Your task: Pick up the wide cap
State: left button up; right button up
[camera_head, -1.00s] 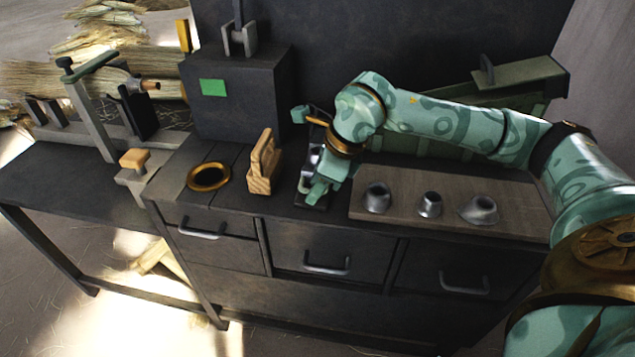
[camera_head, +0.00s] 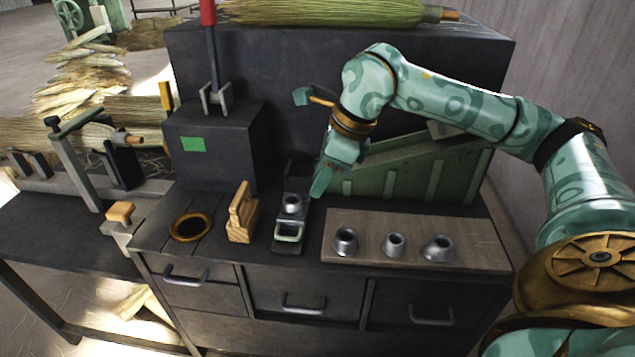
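Three grey metal caps stand in a row on a wooden board (camera_head: 470,225) at the right of the bench: a left one (camera_head: 346,241), a small middle one (camera_head: 394,245) and a right one (camera_head: 438,248) with a broad flared base, which looks the widest. My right gripper (camera_head: 322,180) is above the bench, beyond and left of the board, beside a dark fixture. It is apart from the caps on the board. Its finger gap is not clear from this angle, and I see nothing held in it. My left gripper is not in view.
The dark fixture (camera_head: 289,248) has a metal piece (camera_head: 291,203) in it. A wooden block with a handle (camera_head: 242,222) and a gold ring (camera_head: 191,227) are left of it. A green sloped box (camera_head: 415,170) stands behind the board. A dark press box (camera_head: 210,150) is at back left.

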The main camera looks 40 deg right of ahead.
aim_at(296, 209)
jog(key=k+j, duration=0.8)
jog(key=j, duration=0.1)
